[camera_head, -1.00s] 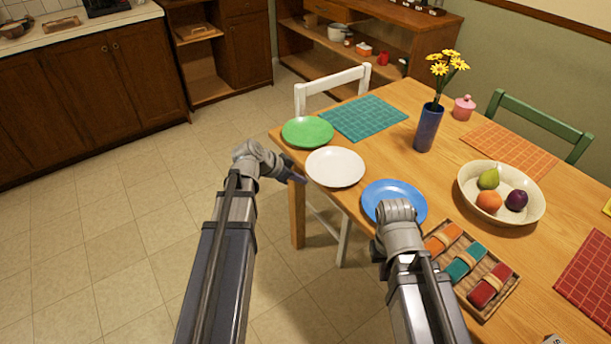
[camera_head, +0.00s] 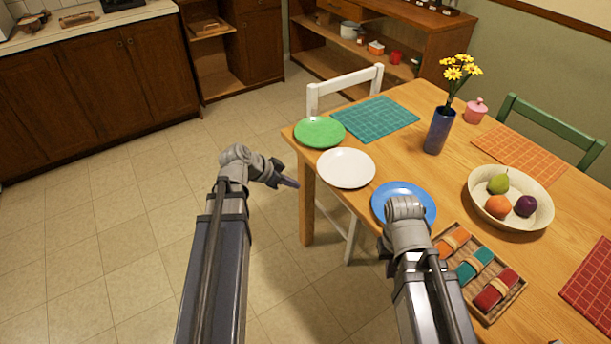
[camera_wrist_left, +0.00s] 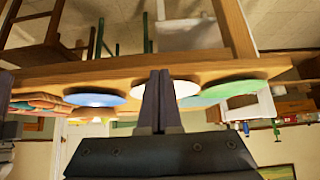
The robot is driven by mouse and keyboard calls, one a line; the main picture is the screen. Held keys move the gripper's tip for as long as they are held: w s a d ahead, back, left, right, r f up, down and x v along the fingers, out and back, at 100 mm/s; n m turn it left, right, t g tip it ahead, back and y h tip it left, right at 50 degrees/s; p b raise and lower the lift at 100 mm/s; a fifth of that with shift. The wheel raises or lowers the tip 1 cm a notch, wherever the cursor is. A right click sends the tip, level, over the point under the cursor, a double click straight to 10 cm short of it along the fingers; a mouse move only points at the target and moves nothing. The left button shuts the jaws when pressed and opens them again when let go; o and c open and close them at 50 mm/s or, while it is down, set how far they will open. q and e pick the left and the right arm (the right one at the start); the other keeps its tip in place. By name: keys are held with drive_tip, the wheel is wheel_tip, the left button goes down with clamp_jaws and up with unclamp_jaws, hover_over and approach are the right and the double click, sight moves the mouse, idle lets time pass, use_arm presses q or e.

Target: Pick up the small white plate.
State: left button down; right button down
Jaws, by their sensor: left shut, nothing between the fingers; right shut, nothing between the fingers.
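The small white plate (camera_head: 346,168) lies flat on the wooden table near its left edge, between a green plate (camera_head: 320,132) and a blue plate (camera_head: 404,201). My left gripper (camera_head: 289,183) is shut and empty, just off the table edge, to the left of the white plate and apart from it. In the upside-down left wrist view, the shut fingers (camera_wrist_left: 160,74) overlap part of the white plate (camera_wrist_left: 186,88). My right gripper (camera_head: 389,264) is shut and empty by the table's near edge, mostly hidden by its own wrist, which covers part of the blue plate.
A basket of rolled napkins (camera_head: 485,272) lies near the right arm. A fruit bowl (camera_head: 474,203), a blue vase (camera_head: 438,131) with yellow flowers and a teal placemat (camera_head: 377,119) stand further in. A white chair (camera_head: 313,95) is behind the green plate. The floor at left is clear.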

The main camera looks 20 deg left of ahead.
use_arm(q)
drive_tip(key=s+a, duration=0.1)
drive_tip(key=s, duration=0.1)
drive_tip(key=s+a, duration=0.2)
drive_tip(key=shift+s+a, duration=0.1)
drive_tip(key=shift+a, duration=0.05)
drive_tip(key=c, duration=1.5)
unclamp_jaws()
drive_tip(key=shift+o, duration=1.3)
drive_tip(key=shift+w+f+n, duration=0.15)
drive_tip(key=shift+w+n, duration=0.25)
drive_tip(key=o, duration=0.3)
drive_tip(key=w+n+h+b, duration=0.1)
drive_tip(key=w+n, duration=0.1)
drive_tip(key=n, duration=0.2)
drive_tip(key=w+d+n+h+b, duration=0.1)
drive_tip(key=w+n+b, duration=0.1)
drive_tip(key=w+n, duration=0.1)
drive_tip(key=w+n+t+h+b, duration=0.1)
drive_tip(key=w+n, duration=0.2)
drive_tip(key=n, duration=0.1)
drive_tip(key=shift+d+n+b, duration=0.35)
drive_tip(key=shift+d+n, duration=0.05)
drive_tip(key=shift+w+d+r+n+h+b, duration=0.15)
drive_tip(key=shift+w+n+h+b, duration=0.2)
drive_tip(key=shift+n, duration=0.45)
drive_tip(key=shift+w+d+r+n+h, duration=0.15)
drive_tip(key=shift+w+n, duration=0.3)
drive_tip(key=shift+n, duration=0.35)
drive_tip(key=shift+f, duration=0.15)
